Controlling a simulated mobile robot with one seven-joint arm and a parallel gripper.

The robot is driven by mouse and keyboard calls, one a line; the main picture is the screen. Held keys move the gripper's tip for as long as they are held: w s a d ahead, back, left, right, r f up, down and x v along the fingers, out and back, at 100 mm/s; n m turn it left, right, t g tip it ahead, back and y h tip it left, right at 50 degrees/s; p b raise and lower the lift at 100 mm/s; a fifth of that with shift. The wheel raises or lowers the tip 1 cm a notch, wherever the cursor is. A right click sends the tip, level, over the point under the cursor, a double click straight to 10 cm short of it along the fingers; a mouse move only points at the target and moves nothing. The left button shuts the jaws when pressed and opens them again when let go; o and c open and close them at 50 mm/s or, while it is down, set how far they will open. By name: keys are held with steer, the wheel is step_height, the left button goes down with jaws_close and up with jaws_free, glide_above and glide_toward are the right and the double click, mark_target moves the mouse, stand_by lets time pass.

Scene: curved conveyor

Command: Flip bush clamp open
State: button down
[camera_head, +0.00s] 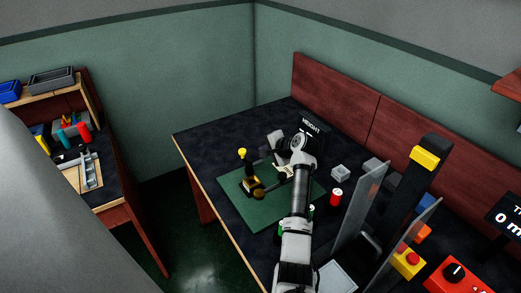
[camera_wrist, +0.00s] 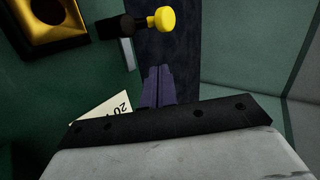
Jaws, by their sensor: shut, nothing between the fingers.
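The bush clamp (camera_head: 252,184) stands on the green mat in the head view, with a black and gold body and a lever ending in a yellow knob (camera_head: 242,153). In the wrist view the yellow knob (camera_wrist: 162,20) and its black handle lie just beyond my fingertips. The clamp's gold block (camera_wrist: 75,40) with a round dark opening is at the upper left. My gripper (camera_wrist: 158,70) is shut and empty, with a visible gap to the knob. In the head view my gripper (camera_head: 264,153) is right of the knob, small and partly hidden by my wrist.
The green mat (camera_head: 235,203) lies on the dark table (camera_head: 210,135). A pale card (camera_wrist: 105,112) lies beside my fingers. A red can (camera_head: 336,197), a grey block (camera_head: 340,172) and clear upright panels (camera_head: 362,212) stand to the right. The table's left end is clear.

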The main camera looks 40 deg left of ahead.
steer(key=w+d+r+b, duration=0.2)
steer(key=w+d+r, duration=0.1)
steer(key=d+r, duration=0.2)
steer(key=shift+w+d+r+b, duration=0.15)
steer(key=shift+d+r+b, duration=0.2)
steer(key=shift+d, duration=0.7)
